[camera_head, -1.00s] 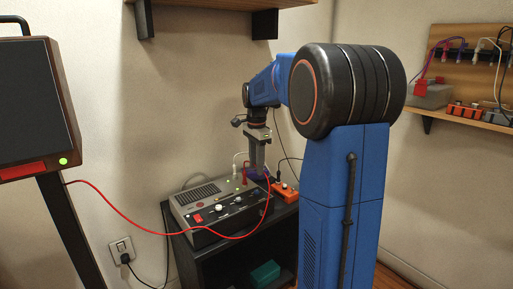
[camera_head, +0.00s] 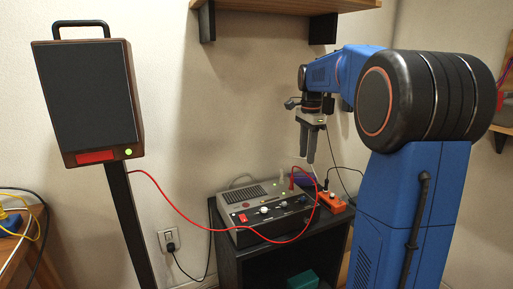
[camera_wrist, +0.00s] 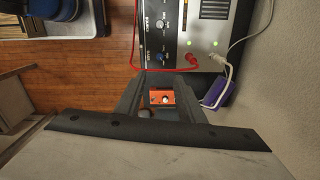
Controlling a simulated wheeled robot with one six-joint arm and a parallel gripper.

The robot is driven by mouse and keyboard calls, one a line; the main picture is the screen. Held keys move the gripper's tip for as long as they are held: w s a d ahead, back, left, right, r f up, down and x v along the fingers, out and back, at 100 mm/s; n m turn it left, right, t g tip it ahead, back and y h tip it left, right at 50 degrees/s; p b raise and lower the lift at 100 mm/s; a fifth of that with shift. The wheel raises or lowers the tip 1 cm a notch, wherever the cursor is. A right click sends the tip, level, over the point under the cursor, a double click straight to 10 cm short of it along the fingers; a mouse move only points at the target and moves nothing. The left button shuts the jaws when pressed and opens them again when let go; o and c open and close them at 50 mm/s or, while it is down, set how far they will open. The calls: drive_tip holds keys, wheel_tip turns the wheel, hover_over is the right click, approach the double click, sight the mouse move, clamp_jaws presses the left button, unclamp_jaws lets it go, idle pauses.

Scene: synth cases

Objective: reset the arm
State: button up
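My gripper (camera_head: 310,160) hangs from my blue arm with its fingers pointing down, above the back right part of the grey and black device. In the wrist view my gripper (camera_wrist: 165,88) shows two dark fingers apart, with nothing held between them. An orange box (camera_wrist: 162,97) shows through the gap, lower down; in the head view this orange box (camera_head: 332,203) lies right of the device. A purple thing (camera_head: 304,180), partly hidden, is below the fingertips; it also shows in the wrist view (camera_wrist: 216,92).
The device (camera_head: 262,212) stands on a black cabinet (camera_head: 285,248). A red cable (camera_head: 190,222) droops from it to a speaker (camera_head: 90,100) on a stand at left. A wooden shelf (camera_head: 260,5) with dark brackets is above my arm. A table (camera_head: 25,235) with cables is far left.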

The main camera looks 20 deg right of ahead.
drive_tip(key=s+a+f+n+t, duration=0.2)
drive_tip(key=s+a+f+n, duration=0.1)
drive_tip(key=s+a+n, duration=0.55)
drive_tip(key=s+a+f+n+t, duration=0.1)
drive_tip(key=s+a+f+n, duration=0.3)
drive_tip(key=s+a, duration=0.75)
drive_tip(key=s+f+n+t, duration=0.1)
drive_tip(key=s+f+n, duration=0.5)
drive_tip(key=s, duration=0.4)
drive_tip(key=shift+s+a+f+n+t, duration=0.15)
drive_tip(key=shift+s+f+n+t, duration=0.15)
drive_tip(key=shift+n+t, duration=0.15)
drive_tip(key=shift+o, duration=0.4)
